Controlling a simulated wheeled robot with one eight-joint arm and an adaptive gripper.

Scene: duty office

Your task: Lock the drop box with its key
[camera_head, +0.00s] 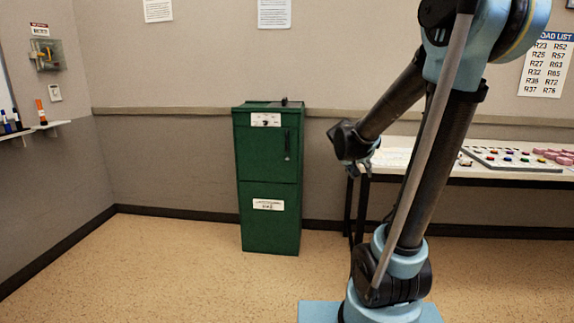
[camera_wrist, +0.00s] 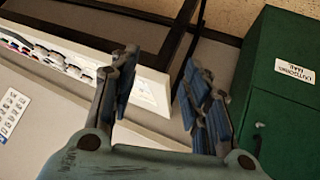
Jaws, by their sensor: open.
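The green drop box (camera_head: 268,225) stands upright on the floor against the back wall, left of my arm. A white label plate with a small dark spot (camera_head: 265,119) is near its top, and a dark handle (camera_head: 287,145) is on its upper door. In the wrist view the green box (camera_wrist: 285,110) is at the right with an upside-down label (camera_wrist: 297,67). My gripper (camera_head: 362,158) is in the air right of the box, apart from it. Its fingers (camera_wrist: 165,95) are spread with nothing between them. I cannot make out a key in either view.
A table (camera_head: 400,158) with a tray of coloured pieces (camera_head: 515,160) stands at the right, behind my arm. A small wall case (camera_head: 47,55) hangs at the left above a shelf (camera_head: 30,131) with markers. The floor before the box is clear.

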